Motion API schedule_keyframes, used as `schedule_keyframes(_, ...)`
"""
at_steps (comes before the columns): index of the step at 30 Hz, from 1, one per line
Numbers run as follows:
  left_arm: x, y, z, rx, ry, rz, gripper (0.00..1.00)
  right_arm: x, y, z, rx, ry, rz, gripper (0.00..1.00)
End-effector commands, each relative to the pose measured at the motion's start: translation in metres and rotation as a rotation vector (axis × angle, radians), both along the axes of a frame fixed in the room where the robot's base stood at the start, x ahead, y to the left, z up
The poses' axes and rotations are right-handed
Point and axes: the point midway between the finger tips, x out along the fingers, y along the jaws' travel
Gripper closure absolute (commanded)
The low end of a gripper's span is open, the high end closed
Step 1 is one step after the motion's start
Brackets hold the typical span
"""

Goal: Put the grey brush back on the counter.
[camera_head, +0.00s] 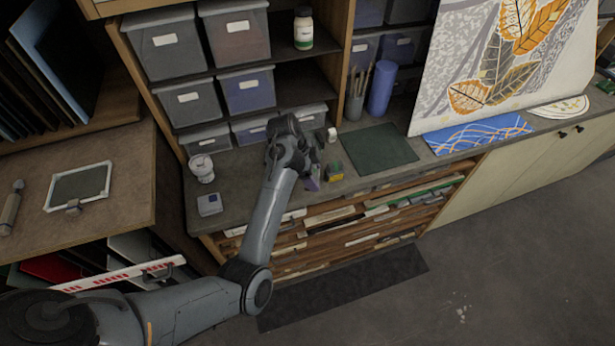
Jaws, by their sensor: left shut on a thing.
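My left gripper (312,168) is over the front part of the grey counter (250,190), near its front edge. It is shut on the grey brush, which is mostly hidden behind the fingers and wrist. A small purple-grey piece (312,184) shows just below the fingers; I cannot tell whether it is part of the brush. I also cannot tell whether the held thing touches the counter. My right gripper is not in view.
A white jar (202,168) and a small grey box (209,205) stand left. Bins (165,45) fill the shelves behind. A blue cylinder (381,88) stands behind the mat.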

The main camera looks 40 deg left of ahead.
Motion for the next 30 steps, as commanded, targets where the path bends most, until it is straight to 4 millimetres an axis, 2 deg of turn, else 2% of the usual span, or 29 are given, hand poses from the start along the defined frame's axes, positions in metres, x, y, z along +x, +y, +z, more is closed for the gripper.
schedule_keyframes(4,0.008,0.021,-0.012,0.0,0.0,-0.001,0.69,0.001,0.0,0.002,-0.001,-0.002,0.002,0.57)
schedule_keyframes(9,0.011,0.032,-0.02,0.0,0.0,-0.001,0.69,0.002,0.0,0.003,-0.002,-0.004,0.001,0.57)
schedule_keyframes(14,0.012,0.033,-0.029,-0.002,0.001,-0.001,0.69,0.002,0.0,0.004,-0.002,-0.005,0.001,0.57)
schedule_keyframes(21,0.011,0.033,-0.057,-0.002,0.001,-0.002,0.69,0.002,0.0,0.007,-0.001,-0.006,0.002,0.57)
schedule_keyframes(29,0.012,0.033,-0.062,0.0,-0.001,-0.002,0.69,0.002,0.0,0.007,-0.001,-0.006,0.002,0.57)
schedule_keyframes(30,0.011,0.033,-0.062,0.0,0.0,-0.001,0.29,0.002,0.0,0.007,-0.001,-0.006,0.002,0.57)
